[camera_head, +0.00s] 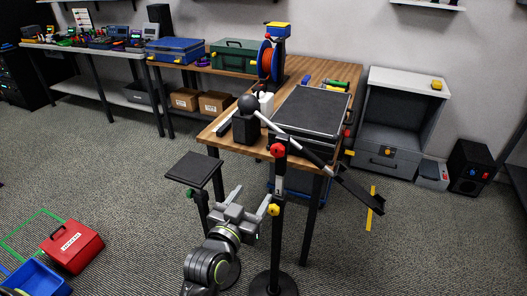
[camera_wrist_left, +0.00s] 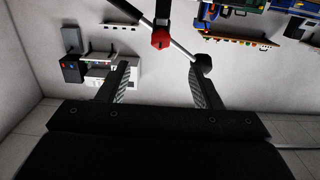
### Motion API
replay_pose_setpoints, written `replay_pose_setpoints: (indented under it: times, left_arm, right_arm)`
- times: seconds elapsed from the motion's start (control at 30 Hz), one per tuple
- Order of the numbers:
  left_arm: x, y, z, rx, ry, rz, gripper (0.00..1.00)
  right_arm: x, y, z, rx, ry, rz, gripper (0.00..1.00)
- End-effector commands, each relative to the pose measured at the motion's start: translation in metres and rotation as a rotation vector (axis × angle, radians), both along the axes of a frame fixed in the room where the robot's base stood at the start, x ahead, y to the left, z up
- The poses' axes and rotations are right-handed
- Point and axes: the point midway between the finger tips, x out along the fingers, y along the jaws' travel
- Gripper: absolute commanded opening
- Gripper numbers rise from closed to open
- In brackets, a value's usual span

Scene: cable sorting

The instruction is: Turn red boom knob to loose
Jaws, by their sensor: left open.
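The red boom knob (camera_head: 278,150) sits at the top of a black upright stand (camera_head: 278,190), where a slanted boom (camera_head: 300,145) crosses it. The boom runs from a black ball (camera_head: 248,103) at upper left down to a dark flat end at lower right. My left gripper (camera_head: 252,199) is open and empty, below and left of the red knob, close to the stand's pole. In the left wrist view, the red knob (camera_wrist_left: 160,39) shows beyond and between the open fingertips (camera_wrist_left: 159,68), apart from them. My right gripper is not in view.
A yellow knob (camera_head: 273,210) sits lower on the pole, near my left gripper. A small black-topped stand (camera_head: 194,168) is to the left. The wooden table (camera_head: 215,135) with a black case (camera_head: 312,110) is behind. A red toolbox (camera_head: 72,246) lies on the floor.

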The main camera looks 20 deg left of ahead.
Motion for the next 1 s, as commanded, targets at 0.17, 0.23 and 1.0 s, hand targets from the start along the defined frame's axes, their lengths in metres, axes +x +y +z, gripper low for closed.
replay_pose_setpoints:
  times: [0.17, 0.23, 1.0]
  left_arm:
    - [0.002, 0.000, 0.016, 0.001, -0.029, 0.000, 0.59]
    - [0.008, -0.001, 0.017, 0.000, -0.029, -0.001, 0.59]
    - [0.137, -0.005, 0.016, 0.002, -0.026, 0.000, 0.59]
  right_arm:
    - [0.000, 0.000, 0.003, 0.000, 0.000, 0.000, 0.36]
    - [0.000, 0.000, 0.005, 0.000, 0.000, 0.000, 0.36]
    - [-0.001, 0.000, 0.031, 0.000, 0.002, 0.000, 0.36]
